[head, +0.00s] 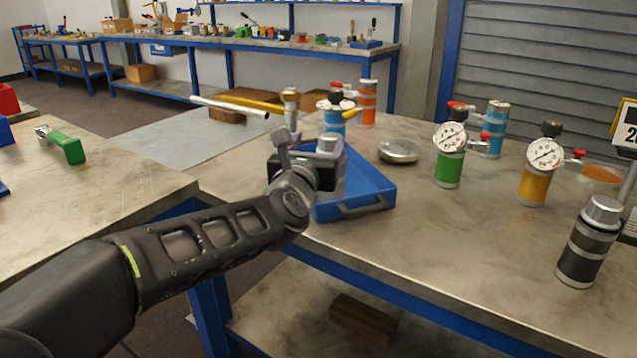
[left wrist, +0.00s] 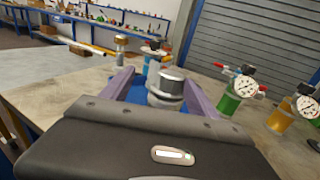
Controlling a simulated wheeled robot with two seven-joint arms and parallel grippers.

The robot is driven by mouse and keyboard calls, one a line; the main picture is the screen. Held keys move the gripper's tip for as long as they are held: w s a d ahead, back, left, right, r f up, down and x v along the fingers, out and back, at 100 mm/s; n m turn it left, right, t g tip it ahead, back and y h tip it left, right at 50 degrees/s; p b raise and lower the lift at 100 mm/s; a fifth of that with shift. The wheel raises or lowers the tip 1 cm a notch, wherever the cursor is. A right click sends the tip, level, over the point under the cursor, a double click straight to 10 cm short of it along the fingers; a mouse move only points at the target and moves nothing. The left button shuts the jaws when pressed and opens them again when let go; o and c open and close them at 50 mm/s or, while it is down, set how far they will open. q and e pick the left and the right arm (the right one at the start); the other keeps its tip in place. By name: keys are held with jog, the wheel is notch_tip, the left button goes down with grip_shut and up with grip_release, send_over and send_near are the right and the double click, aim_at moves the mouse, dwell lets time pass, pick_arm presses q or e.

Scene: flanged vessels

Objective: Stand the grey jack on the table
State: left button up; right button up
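The grey jack (left wrist: 168,88), a short grey cylinder with a bright metal top, stands upright in or just over the blue tray (head: 375,192). In the head view only its upper part (head: 327,146) shows, behind my left gripper (head: 304,150). In the left wrist view, the two fingers of my left gripper (left wrist: 160,84) are spread, one on each side of the jack. A blue gap shows between the left finger and the jack; contact on the right side is unclear. The table (head: 450,245) lies under the tray. My right gripper is not in view.
Green (head: 449,168) and yellow (head: 534,184) gauge vessels stand to the right, and a black vessel (head: 583,255) nearer. A round metal lid (head: 398,151) lies behind the tray. Blue and orange (head: 367,103) vessels stand at the back. The table's front middle is clear.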

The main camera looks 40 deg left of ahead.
pick_arm(q)
jog(key=x, duration=0.2)
jog(key=shift+w+a+f, duration=0.15)
jog(key=shift+w, duration=0.2)
grip_shut()
dwell(0.9)
